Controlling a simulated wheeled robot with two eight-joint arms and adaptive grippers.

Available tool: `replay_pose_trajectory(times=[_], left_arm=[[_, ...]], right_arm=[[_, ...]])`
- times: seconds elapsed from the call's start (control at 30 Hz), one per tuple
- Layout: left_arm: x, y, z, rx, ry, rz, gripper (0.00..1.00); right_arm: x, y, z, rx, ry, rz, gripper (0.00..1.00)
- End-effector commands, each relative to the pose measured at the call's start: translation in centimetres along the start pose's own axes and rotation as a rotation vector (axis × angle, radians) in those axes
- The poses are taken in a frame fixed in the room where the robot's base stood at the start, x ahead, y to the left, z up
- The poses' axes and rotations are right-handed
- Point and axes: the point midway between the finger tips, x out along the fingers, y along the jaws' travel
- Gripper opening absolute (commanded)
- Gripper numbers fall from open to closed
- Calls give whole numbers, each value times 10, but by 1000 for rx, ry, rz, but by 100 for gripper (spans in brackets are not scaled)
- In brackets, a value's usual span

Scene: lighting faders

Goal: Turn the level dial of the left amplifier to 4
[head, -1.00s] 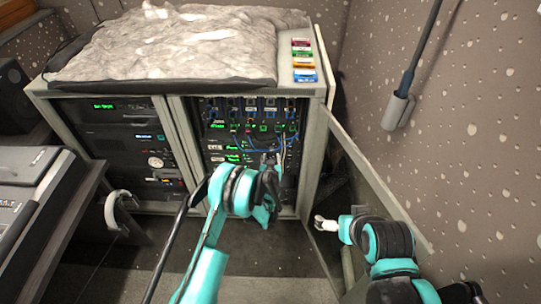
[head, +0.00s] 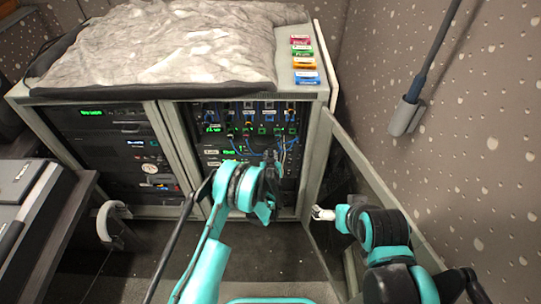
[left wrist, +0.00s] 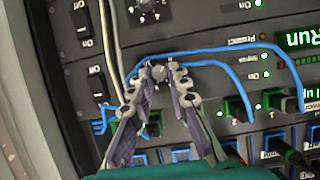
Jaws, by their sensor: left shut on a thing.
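In the left wrist view, my left gripper (left wrist: 164,73) has its two fingers closed around a small round dial (left wrist: 157,73) on a dark grey panel. Most of the dial is hidden by the fingertips, so I cannot read its setting. A second dial (left wrist: 145,5), with white markings around it, sits higher on the panel. In the head view, the left gripper (head: 271,160) reaches into the open right bay of the rack cabinet (head: 313,160). I cannot tell the amplifier's label. My right gripper (head: 323,214) is low beside the open door, its fingers too small to judge.
Blue cables (left wrist: 215,48) cross the panel close to the left fingers. On/off switches (left wrist: 83,20) line the panel's left. The open cabinet door (head: 370,185) stands to the right. A rumpled grey cover (head: 165,48) and coloured labels (head: 303,62) lie on top.

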Motion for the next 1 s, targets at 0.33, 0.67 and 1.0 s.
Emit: replay_pose_trajectory(times=[0.33, 0.67, 1.0], left_arm=[[0, 0, 0, 17, 0, -7, 0], [0, 3, 0, 177, 0, -72, 0], [1, 6, 0, 409, 1, -168, 0]], right_arm=[[0, 0, 0, 0, 0, 0, 100], [0, 0, 0, 0, 0, 0, 100], [0, 0, 0, 0, 0, 0, 100]])
